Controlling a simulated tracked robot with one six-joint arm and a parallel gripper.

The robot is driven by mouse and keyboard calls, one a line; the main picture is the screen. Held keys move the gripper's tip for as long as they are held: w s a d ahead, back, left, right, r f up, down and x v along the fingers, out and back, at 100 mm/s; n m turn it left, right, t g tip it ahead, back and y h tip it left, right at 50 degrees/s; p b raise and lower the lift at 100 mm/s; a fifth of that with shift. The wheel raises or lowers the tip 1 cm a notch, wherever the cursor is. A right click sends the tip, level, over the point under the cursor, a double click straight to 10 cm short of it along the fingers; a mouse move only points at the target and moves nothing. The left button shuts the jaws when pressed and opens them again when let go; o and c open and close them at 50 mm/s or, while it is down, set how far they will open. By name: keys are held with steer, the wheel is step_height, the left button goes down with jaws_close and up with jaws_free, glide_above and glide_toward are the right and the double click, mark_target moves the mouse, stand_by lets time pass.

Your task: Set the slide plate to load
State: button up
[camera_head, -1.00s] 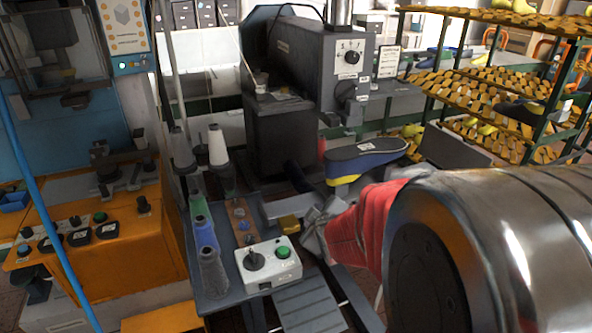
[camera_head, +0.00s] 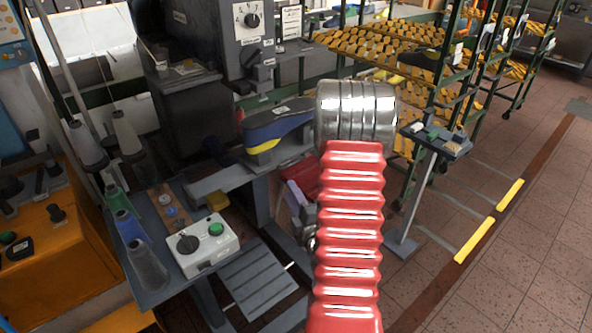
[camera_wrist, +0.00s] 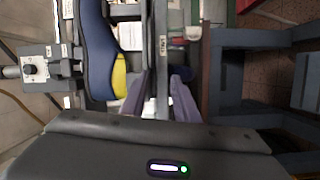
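In the wrist view the last (camera_wrist: 98,50) is left of my gripper (camera_wrist: 158,88). The two fingers are apart, with a grey labelled bar (camera_wrist: 162,18) visible beyond the gap; contact cannot be told. In the head view my gripper shows only in part, right of the plate, behind my red arm sleeve.
A white control box (camera_head: 203,246) with a black knob and green button stands on a side table with thread cones (camera_head: 147,262). The grey machine (camera_head: 205,60) stands behind. Shoe racks (camera_head: 400,45) and a small stand (camera_head: 436,140) are at the right. Floor is free at the far right.

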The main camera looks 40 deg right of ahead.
steer(key=s, duration=0.1)
steer(key=s+d+h, duration=0.1)
steer(key=s, duration=0.1)
steer(key=s+f+t+h, duration=0.1)
steer(key=s, duration=0.1)
steer(key=shift+s+d, duration=0.25)
steer(key=shift+d, duration=0.1)
steer(key=shift+w, duration=0.1)
glide_toward(282, 154)
steer(key=w+d+f, duration=0.1)
steer(key=w+d, duration=0.1)
steer(key=d, duration=0.3)
steer(key=shift+a, duration=0.1)
steer(key=shift+c, duration=0.3)
jaws_close()
